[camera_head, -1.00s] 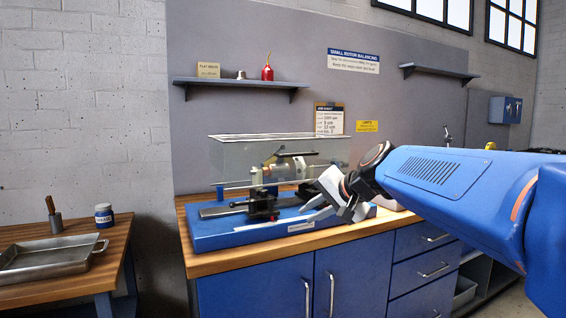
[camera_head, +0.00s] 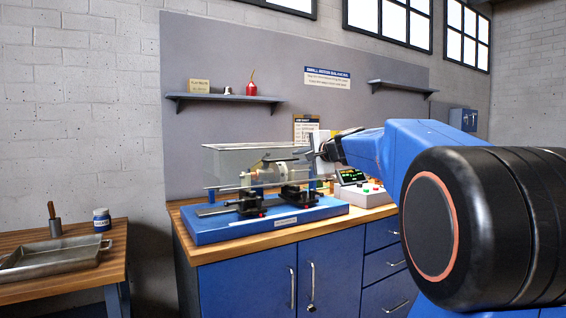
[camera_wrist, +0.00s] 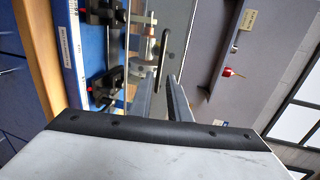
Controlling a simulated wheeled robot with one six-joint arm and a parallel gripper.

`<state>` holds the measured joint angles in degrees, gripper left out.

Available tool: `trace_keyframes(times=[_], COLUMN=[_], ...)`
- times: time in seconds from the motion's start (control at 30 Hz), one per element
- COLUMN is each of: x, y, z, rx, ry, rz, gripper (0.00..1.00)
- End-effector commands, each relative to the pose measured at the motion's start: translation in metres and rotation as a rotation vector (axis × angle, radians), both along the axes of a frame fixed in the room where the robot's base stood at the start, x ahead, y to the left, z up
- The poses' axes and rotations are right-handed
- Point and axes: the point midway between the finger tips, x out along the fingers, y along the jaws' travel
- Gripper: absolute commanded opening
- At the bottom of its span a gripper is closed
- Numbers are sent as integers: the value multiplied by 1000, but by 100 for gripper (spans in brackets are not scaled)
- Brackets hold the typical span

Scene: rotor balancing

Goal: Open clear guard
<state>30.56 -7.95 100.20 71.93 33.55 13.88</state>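The clear guard (camera_head: 225,162) is a see-through box standing closed over the rotor (camera_head: 264,174) on the blue balancing machine base (camera_head: 215,230). In the wrist view, a dark bar handle (camera_wrist: 163,45) shows just beyond my fingertips. My gripper (camera_head: 300,154) is at the guard's right front, near its upper part. In the wrist view my gripper's two fingers (camera_wrist: 163,82) are apart with nothing between them, pointing towards the handle. Whether either finger touches the guard cannot be told.
A control box (camera_head: 365,192) with a lit screen and buttons stands right of the machine. A shelf (camera_head: 225,98) with a red oil can (camera_head: 251,88) is on the wall above. A metal tray (camera_head: 50,260) lies on the left side table.

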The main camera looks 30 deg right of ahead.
Motion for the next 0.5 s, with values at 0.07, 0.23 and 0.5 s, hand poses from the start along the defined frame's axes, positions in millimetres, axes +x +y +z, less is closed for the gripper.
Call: trace_keyframes(times=[0.07,0.23,0.5], x=[16,45,87], y=[1,3,4], z=[-4,-10,-18], rx=[1,2,1], ry=[1,1,1], rz=[4,3,2], gripper=[16,16,16])
